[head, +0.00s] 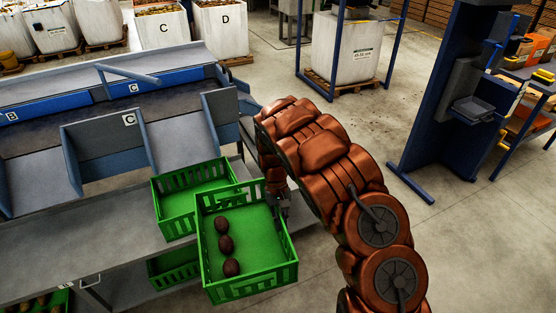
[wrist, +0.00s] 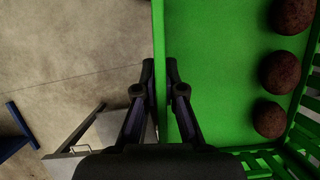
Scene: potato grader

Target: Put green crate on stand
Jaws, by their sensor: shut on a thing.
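A green crate (head: 258,248) with three dark round potatoes (head: 225,244) along its left side is in the middle of the head view. My gripper (wrist: 160,70) is shut on this crate's side wall, with one finger on each side of it. In the wrist view the crate floor (wrist: 215,70) fills the right part, with the potatoes at the far right. In the head view my arm comes from the right and my gripper (head: 281,205) is partly hidden at the crate's right wall. I cannot tell which surface is the stand.
A second green crate (head: 163,207) stands just behind on the grey bench (head: 120,252), overlapped by the held one. Another crate (head: 172,270) is on a lower level. The grader chutes (head: 105,147) rise behind.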

